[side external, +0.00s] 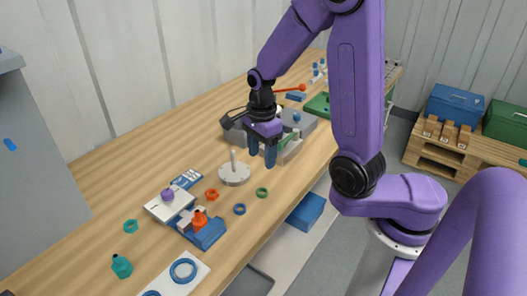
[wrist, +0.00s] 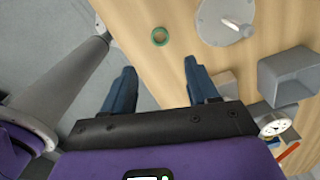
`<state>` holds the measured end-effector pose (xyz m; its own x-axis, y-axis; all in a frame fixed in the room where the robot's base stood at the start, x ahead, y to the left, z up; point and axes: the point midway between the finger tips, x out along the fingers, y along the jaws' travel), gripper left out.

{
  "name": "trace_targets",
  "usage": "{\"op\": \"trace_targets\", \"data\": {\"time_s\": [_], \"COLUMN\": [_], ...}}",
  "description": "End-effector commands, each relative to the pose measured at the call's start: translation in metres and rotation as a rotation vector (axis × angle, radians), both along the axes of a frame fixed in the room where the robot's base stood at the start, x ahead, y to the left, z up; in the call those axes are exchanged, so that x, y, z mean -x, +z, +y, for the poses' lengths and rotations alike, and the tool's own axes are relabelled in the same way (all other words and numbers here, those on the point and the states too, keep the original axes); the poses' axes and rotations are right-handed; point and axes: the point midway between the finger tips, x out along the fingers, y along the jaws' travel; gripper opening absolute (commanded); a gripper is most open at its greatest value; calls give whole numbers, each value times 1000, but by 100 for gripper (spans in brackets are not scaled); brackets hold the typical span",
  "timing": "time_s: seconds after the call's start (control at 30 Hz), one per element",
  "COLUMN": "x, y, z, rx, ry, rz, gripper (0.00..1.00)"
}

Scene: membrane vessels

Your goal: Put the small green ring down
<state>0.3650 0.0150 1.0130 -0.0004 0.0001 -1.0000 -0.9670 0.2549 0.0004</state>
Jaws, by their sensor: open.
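The small green ring (side external: 262,193) lies flat on the wooden table near its front edge, to the right of a small blue ring (side external: 239,209). It also shows in the wrist view (wrist: 160,37), beyond my fingertips and apart from them. My gripper (side external: 263,152) is above the table, behind the ring in the side view and nearer the grey blocks. In the wrist view my gripper (wrist: 163,80) has its two blue fingers spread wide with nothing between them.
A grey round base with an upright peg (side external: 234,174) stands left of the green ring. An orange ring (side external: 212,194) and a teal ring (side external: 131,226) lie farther left. A blue and white fixture (side external: 207,232) sits at the front. A dial gauge (wrist: 274,127) is right of my gripper.

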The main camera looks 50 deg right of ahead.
Motion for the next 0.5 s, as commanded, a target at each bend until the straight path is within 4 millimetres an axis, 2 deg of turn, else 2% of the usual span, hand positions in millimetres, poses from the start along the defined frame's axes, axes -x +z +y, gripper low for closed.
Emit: {"op": "trace_targets", "data": {"time_s": [0.17, 0.5], "x": [-2, -6], "y": [5, 17], "z": [4, 28], "rx": [0, 2], "ry": [67, 537], "rz": [-2, -7], "gripper": [59, 59]}}
